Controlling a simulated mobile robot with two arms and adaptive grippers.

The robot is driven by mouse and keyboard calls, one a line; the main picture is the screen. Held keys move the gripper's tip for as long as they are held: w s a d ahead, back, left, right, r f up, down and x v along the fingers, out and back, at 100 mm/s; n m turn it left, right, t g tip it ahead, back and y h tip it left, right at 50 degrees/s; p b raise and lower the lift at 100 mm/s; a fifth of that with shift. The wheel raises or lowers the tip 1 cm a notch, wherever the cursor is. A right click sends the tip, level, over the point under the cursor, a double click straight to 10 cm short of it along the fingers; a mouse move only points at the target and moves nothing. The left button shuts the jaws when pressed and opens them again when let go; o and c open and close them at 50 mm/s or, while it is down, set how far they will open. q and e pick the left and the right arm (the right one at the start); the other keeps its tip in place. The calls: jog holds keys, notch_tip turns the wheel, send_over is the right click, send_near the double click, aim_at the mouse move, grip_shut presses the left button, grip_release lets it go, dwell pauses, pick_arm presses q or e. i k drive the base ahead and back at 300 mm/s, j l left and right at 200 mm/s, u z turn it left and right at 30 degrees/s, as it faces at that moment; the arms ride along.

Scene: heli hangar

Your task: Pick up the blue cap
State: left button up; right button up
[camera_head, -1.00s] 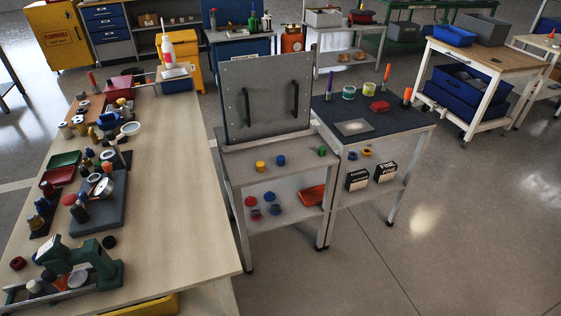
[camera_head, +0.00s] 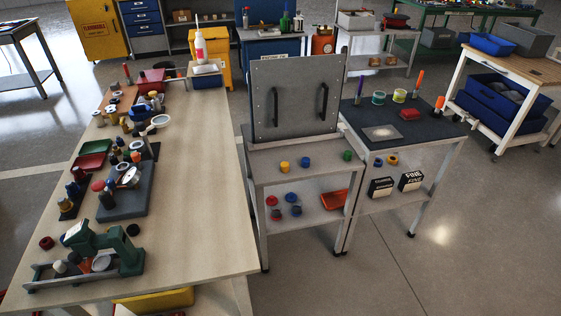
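A small blue cap (camera_head: 304,161) sits on the upper shelf of the grey metal cart (camera_head: 262,181), between a yellow cap (camera_head: 285,167) and a green cap (camera_head: 347,155). Another small blue piece (camera_head: 291,197) lies on the cart's lower shelf, beside a red one (camera_head: 272,200). Other small red and blue pieces there are too small to make out clearly. Neither of my grippers is in view.
A long wooden table (camera_head: 195,215) with several small parts and a green tool (camera_head: 95,240) stands left of the cart. A dark-topped side table (camera_head: 440,125) adjoins the cart on the right. The floor (camera_head: 410,270) at front right is clear.

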aim_at(306, 160)
jog(key=i+l+u, duration=0.2)
jog(key=l+u, duration=0.25)
jog(key=l, duration=0.3)
jog(key=l+u, duration=0.45)
jog(key=l, duration=0.3)
